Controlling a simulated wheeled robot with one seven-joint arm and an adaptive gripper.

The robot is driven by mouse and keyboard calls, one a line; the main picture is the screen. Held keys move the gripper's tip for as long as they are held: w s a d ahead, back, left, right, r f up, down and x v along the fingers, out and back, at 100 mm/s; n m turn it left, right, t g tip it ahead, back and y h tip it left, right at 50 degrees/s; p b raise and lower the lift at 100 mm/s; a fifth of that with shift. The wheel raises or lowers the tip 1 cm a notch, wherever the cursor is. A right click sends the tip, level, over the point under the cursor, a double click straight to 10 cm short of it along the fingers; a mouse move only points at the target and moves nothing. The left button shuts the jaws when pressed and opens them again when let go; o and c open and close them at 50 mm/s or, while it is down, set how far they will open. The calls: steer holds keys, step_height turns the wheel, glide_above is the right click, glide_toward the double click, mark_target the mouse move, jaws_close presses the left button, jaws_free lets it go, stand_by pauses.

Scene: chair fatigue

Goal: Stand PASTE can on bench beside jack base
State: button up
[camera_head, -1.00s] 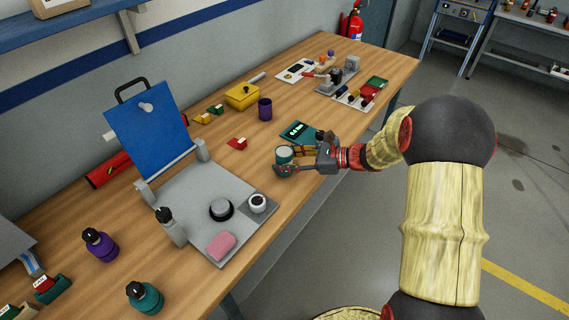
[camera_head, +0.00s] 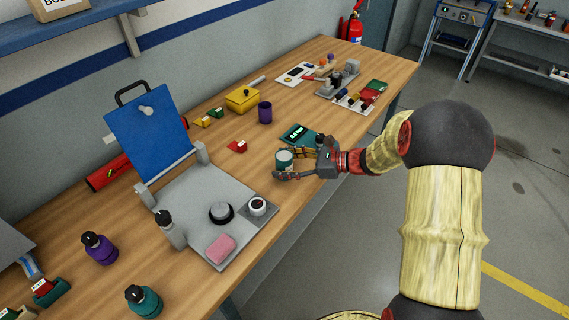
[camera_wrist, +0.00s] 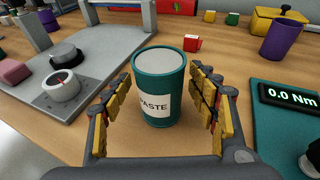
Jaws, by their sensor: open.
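The PASTE can (camera_wrist: 158,88) is a teal cylinder with a grey top and a white label reading PASTE. It stands upright on the wooden bench (camera_head: 262,172), and it also shows in the head view (camera_head: 284,161). My gripper (camera_wrist: 160,105) is open, with one yellow-padded finger on each side of the can; a gap shows on both sides. In the head view my gripper (camera_head: 297,164) reaches in from the right at the can's height. The grey jack base (camera_head: 190,200) with its upright blue panel (camera_head: 148,130) lies to the left of the can. No other part of the can is hidden except its back.
A teal torque meter (camera_wrist: 285,120) reading 0.0 Nm lies close right of the gripper. A red block (camera_wrist: 192,42), a purple cup (camera_wrist: 283,38) and a yellow box (camera_head: 242,97) stand behind. A white-rimmed dial (camera_wrist: 61,86) and pink sponge (camera_head: 220,247) sit on the base plate.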

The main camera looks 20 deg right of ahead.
steer(key=shift+r, duration=0.15)
steer(key=shift+s+d+r, duration=0.15)
steer(key=shift+d, duration=0.15)
steer(key=p+v, duration=0.4)
steer(key=v, duration=0.7)
steer(key=shift+s+a+r, duration=0.1)
steer(key=shift+r, duration=0.1)
steer(key=s+a+r+n+g+h, duration=0.5)
steer(key=s+a+r+n+g, duration=0.15)
steer(key=s+a+n, duration=0.55)
steer(key=s+d+r+n+t+h, duration=0.2)
steer(key=s+r+n+t+h, duration=0.2)
steer(key=s+r+n+h, duration=0.3)
steer(key=s+n, duration=0.5)
steer(key=shift+d+r, duration=0.15)
steer(key=shift+d, duration=0.2)
